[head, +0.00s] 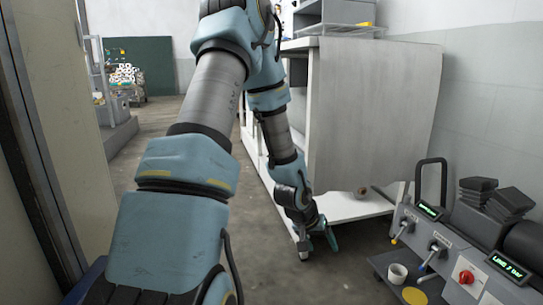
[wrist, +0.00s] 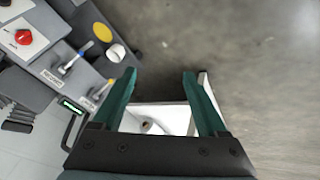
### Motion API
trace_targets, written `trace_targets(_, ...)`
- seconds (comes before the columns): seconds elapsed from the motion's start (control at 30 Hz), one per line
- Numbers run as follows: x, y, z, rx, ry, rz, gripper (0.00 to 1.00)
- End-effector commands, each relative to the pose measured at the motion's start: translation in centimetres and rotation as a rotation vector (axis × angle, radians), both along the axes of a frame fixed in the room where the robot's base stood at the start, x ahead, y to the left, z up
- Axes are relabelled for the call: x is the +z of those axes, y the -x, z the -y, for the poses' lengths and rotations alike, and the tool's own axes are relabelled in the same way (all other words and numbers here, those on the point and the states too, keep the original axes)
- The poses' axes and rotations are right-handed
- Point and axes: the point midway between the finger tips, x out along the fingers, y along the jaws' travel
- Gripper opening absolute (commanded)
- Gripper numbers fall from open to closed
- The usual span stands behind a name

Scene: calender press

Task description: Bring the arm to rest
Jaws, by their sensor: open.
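My arm reaches forward from the bottom of the head view, bends at the top and hangs down. My gripper (head: 320,246) is at its lower end, above the concrete floor in front of the white bench's low shelf. In the wrist view my gripper (wrist: 160,75) shows two green fingers set wide apart, with nothing between the tips but floor. The white shelf (wrist: 178,118) with a small roll on it shows between and behind the fingers.
The press (head: 450,255) with levers, a red knob and lit displays stands at the right. A white cup (head: 397,274) and yellow disc (head: 416,296) are on its ledge. A grey sheet (head: 372,110) hangs from the bench. A door frame (head: 50,150) is close at left. The floor (head: 270,265) is clear.

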Motion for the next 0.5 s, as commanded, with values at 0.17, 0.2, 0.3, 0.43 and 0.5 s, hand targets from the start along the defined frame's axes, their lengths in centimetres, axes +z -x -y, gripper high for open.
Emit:
trace_targets(0.17, 6.8, 0.6, -8.7, 0.076, -0.199, -0.009, 0.76)
trace_targets(0.2, 8.2, 1.3, -10.4, 0.096, -0.234, -0.022, 0.76)
trace_targets(0.3, 11.2, 3.0, -14.0, 0.141, -0.295, -0.056, 0.76)
trace_targets(0.43, 14.2, 5.4, -17.0, 0.189, -0.334, -0.101, 0.76)
trace_targets(0.5, 15.5, 6.7, -18.2, 0.209, -0.343, -0.124, 0.76)
